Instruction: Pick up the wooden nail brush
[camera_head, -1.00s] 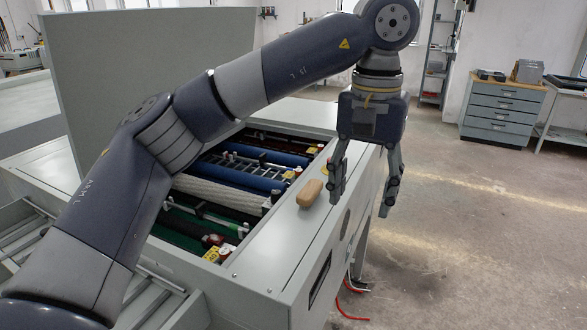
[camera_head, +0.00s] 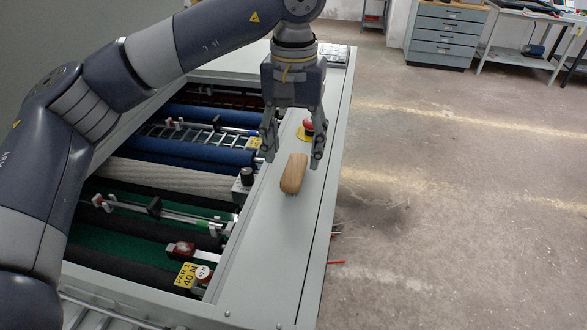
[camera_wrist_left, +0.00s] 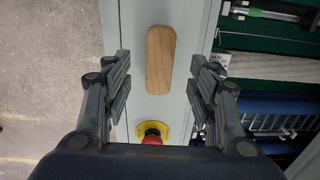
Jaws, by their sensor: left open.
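The wooden nail brush (camera_head: 293,174) is a light brown, rounded oblong block. It lies on the flat grey side ledge of the plate processor (camera_head: 262,262). My left gripper (camera_head: 292,160) points down over the ledge, open and empty, with its fingers toward the far end of the brush in the head view. In the left wrist view the brush (camera_wrist_left: 160,60) lies ahead, lengthwise between the lines of the two open fingers (camera_wrist_left: 160,82). It appears untouched by them. My right gripper is not in view.
A red emergency stop button on a yellow base (camera_head: 306,130) stands on the ledge just behind the brush; it also shows in the left wrist view (camera_wrist_left: 152,134). The open processor bay with rollers (camera_head: 160,180) lies to the left. Open floor lies to the right.

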